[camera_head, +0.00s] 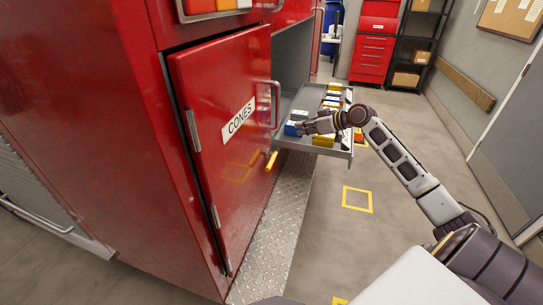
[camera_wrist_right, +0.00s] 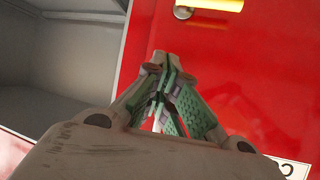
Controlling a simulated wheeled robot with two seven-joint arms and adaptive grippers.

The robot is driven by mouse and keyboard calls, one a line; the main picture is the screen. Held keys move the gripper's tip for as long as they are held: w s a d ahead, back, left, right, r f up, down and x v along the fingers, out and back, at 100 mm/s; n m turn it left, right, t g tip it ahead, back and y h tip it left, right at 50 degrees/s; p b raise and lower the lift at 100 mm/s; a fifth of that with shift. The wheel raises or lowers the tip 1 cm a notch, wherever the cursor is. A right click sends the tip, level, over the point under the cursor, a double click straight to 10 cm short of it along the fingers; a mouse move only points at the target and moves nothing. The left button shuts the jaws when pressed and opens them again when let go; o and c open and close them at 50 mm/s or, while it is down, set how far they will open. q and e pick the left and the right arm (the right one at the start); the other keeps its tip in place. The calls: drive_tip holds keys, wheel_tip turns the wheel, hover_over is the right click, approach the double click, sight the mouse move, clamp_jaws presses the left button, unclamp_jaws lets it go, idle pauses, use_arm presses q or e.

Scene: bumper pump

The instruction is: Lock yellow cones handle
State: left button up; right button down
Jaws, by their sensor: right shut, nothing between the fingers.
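The red door with the CONES label (camera_head: 238,121) has hinges along its left edge and a silver bar handle (camera_head: 276,105) near its right edge. I cannot tell whether it is fully closed. The yellow handle (camera_head: 271,160) sits low near the door's right edge. In the right wrist view the yellow handle (camera_wrist_right: 212,4) is cut by the top edge, on the red door face (camera_wrist_right: 250,75). My right gripper (camera_head: 301,128) is shut and empty, to the right of and above the yellow handle in the head view, apart from it. Its closed fingers (camera_wrist_right: 163,82) show below the handle. My left gripper is not in view.
An open grey drawer (camera_head: 345,153) with several coloured boxes lies behind my right gripper. A diamond-plate step (camera_head: 268,240) runs along the cabinet's foot. The floor (camera_head: 335,245) to the right is clear. A red tool chest (camera_head: 373,45) and a black shelf (camera_head: 418,45) stand far back.

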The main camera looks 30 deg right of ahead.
sight(274, 155)
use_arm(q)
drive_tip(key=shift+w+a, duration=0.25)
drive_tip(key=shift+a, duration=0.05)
use_arm(e)
drive_tip(key=shift+s+a+f+n+g+y, duration=0.3)
drive_tip(key=shift+s+a+n+g, duration=0.2)
drive_tip(key=shift+a+n, duration=0.2)
drive_tip(key=shift+s+a+f+n+g+y, duration=0.15)
drive_tip(key=shift+s+a+n+g+y, duration=0.2)
drive_tip(key=shift+s+a+n, duration=0.4)
drive_tip(key=shift+s+a+f+n+g+y, duration=0.3)
drive_tip(key=shift+s+a+n+g, duration=0.2)
drive_tip(key=shift+a, duration=0.3)
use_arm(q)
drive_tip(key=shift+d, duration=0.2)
use_arm(e)
drive_tip(key=shift+w, duration=0.1)
